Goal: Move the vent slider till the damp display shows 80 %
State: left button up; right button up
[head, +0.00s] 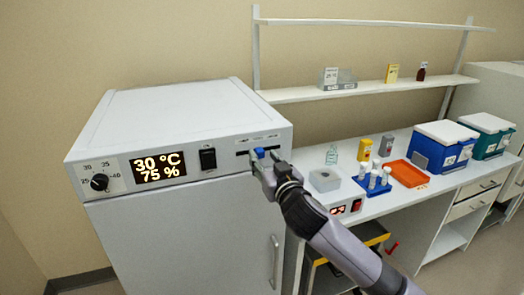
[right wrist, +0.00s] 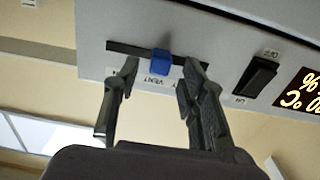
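The white cabinet (head: 180,120) has a damp display (head: 160,167) that reads 75 %, under 30 °C. The blue vent slider (head: 259,153) sits in a dark slot at the right end of the front panel. In the right wrist view, upside down, the vent slider (right wrist: 161,63) is near the middle of its slot, above the word VENT. My right gripper (head: 264,162) is at the slider. In the wrist view its two fingers (right wrist: 160,75) stand open, one on each side of the knob, with gaps. My left gripper is out of view.
A black rocker switch (head: 208,159) and a temperature dial (head: 99,182) are on the same panel. To the right, a bench holds a blue tube rack (head: 373,187), an orange tray (head: 407,174) and cool boxes (head: 440,147). A shelf (head: 365,91) hangs above.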

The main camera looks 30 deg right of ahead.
aim_at(260, 153)
jog(key=shift+x, duration=1.2)
jog(key=shift+c, duration=0.4)
grip_shut()
